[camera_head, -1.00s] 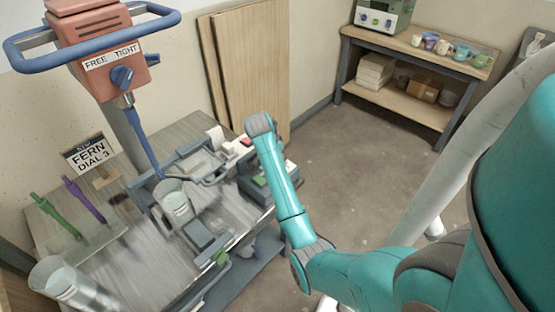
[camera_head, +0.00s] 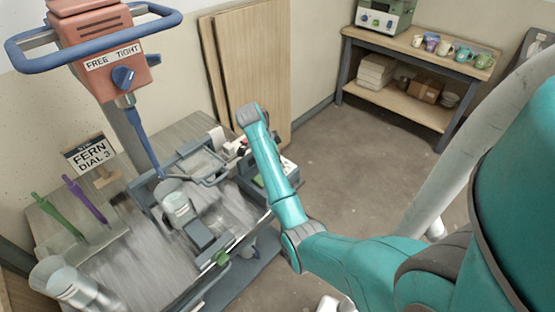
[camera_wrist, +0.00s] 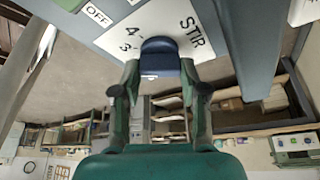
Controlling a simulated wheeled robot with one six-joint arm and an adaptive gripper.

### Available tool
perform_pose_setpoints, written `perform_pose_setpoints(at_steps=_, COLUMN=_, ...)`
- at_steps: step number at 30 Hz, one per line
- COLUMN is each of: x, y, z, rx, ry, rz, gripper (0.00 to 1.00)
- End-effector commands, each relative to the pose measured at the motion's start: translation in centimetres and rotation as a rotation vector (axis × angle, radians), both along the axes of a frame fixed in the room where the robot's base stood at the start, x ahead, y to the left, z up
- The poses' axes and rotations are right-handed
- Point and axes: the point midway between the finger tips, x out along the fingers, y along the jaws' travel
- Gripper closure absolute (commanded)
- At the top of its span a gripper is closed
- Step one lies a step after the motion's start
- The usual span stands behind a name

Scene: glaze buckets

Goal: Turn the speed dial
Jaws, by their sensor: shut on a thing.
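In the wrist view the blue speed dial (camera_wrist: 160,57) sits on a white face plate (camera_wrist: 150,28) marked 3, 4 and STIR. An OFF label (camera_wrist: 97,14) is to its upper left. My gripper (camera_wrist: 160,70) is shut on the dial, one finger on each side. The dial's pointer and its exact setting cannot be made out. In the head view a sign (camera_head: 90,155) reads FERN DIAL 3. My gripper and the dial cannot be made out there.
The orange mixer head (camera_head: 100,45) has a blue FREE/TIGHT knob (camera_head: 123,76) and a blue guard handle. A bucket (camera_head: 177,208) stands below its shaft. Green (camera_head: 52,218) and purple (camera_head: 85,200) sticks stand at left. A shelf (camera_head: 420,90) with cups is at the back; floor between is clear.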

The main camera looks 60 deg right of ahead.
Motion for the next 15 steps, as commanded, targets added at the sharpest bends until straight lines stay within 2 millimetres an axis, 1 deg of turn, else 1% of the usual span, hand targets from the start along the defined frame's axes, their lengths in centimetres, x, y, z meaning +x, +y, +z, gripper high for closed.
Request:
perform_pose_setpoints(at_steps=13, x=0.05, y=0.04, z=-0.04, rx=0.002, ry=-0.001, rz=-0.009, gripper=0.91)
perform_pose_setpoints(at_steps=14, x=0.05, y=0.04, z=-0.04, rx=0.002, ry=-0.001, rz=-0.009, gripper=0.54)
perform_pose_setpoints(at_steps=15, x=0.05, y=0.04, z=-0.04, rx=0.002, ry=-0.001, rz=-0.009, gripper=0.44)
